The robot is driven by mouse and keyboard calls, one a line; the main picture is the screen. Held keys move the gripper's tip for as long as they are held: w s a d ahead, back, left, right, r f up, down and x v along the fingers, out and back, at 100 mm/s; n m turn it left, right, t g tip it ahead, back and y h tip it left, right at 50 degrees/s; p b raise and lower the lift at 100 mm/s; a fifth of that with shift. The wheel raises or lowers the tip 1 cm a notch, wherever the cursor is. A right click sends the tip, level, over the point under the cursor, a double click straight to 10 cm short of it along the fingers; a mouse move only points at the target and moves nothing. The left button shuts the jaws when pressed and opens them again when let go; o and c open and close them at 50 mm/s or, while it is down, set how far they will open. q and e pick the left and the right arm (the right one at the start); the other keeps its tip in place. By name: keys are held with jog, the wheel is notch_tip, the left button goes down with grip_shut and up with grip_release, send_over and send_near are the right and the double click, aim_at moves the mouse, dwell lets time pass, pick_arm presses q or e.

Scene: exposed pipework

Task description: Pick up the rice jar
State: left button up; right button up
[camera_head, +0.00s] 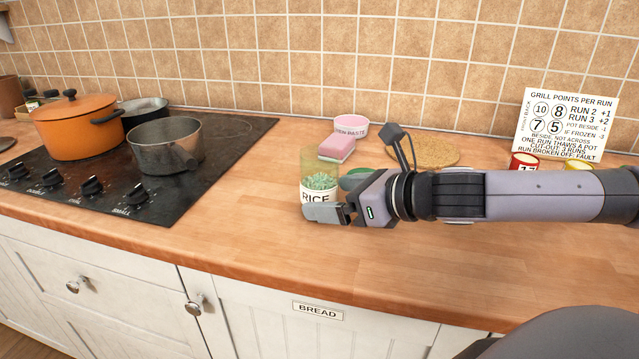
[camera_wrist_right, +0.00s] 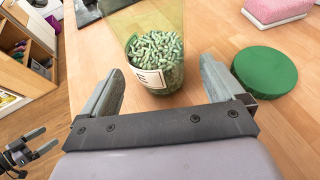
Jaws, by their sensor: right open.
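The rice jar (camera_head: 320,182) is a clear jar with green pellets and a white RICE label, upright on the wooden counter. It also shows in the right wrist view (camera_wrist_right: 156,60). My right gripper (camera_head: 326,208) is open at the jar, low over the counter. In the right wrist view its two fingers (camera_wrist_right: 161,75) are on either side of the jar's lower part, with visible gaps. One finger hides the bottom of the label in the head view. My left gripper (camera_wrist_right: 41,141) shows small at the lower left of the right wrist view, its fingers apart.
A green round lid (camera_wrist_right: 264,73) lies right of the jar. A hob (camera_head: 100,195) with an orange pot (camera_head: 76,128) and a grey pot (camera_head: 166,146) is left. The counter's front strip (camera_head: 250,236) is clear.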

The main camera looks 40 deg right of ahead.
aim_at(319, 195)
jog(key=shift+x, duration=2)
jog(key=c, duration=1.3)
jog(key=shift+r, duration=0.15)
